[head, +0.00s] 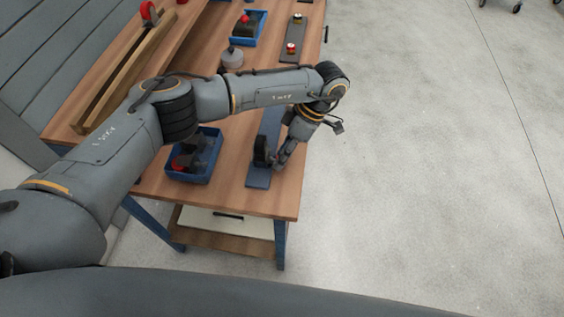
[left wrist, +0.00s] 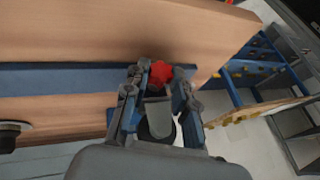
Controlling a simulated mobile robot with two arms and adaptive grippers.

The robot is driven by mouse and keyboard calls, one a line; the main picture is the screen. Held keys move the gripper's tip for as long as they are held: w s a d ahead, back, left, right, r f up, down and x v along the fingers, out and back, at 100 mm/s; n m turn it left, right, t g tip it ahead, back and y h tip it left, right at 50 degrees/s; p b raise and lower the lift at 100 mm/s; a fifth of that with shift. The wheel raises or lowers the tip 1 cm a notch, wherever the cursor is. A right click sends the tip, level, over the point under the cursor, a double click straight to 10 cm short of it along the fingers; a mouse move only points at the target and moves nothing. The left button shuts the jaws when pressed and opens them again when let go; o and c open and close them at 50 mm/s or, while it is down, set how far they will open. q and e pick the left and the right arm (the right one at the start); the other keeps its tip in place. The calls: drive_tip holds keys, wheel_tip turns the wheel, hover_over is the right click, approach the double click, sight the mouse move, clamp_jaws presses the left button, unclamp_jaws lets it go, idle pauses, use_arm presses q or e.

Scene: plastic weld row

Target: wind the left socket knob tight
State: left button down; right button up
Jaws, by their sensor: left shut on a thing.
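My left gripper (head: 274,163) reaches over the near end of the workbench, at a dark fixture (head: 261,150) on a blue-grey strip (head: 257,180). In the left wrist view my left gripper (left wrist: 156,82) has its two fingers on either side of a red knob (left wrist: 160,72) and is shut on it. The fingers hide the knob's sides, and in the head view the gripper and arm hide the knob. My right gripper shows in neither view.
A blue bin (head: 206,173) with dark and red parts stands left of the strip. Another blue bin (head: 262,30), a grey round pot (head: 232,58) and a second strip with red-topped pieces (head: 292,48) lie farther back. Open floor (head: 420,170) is to the right.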

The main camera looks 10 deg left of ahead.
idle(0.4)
use_arm(q)
drive_tip(key=c, duration=1.1)
unclamp_jaws()
drive_tip(key=v, duration=1.2)
drive_tip(key=shift+w, duration=0.2)
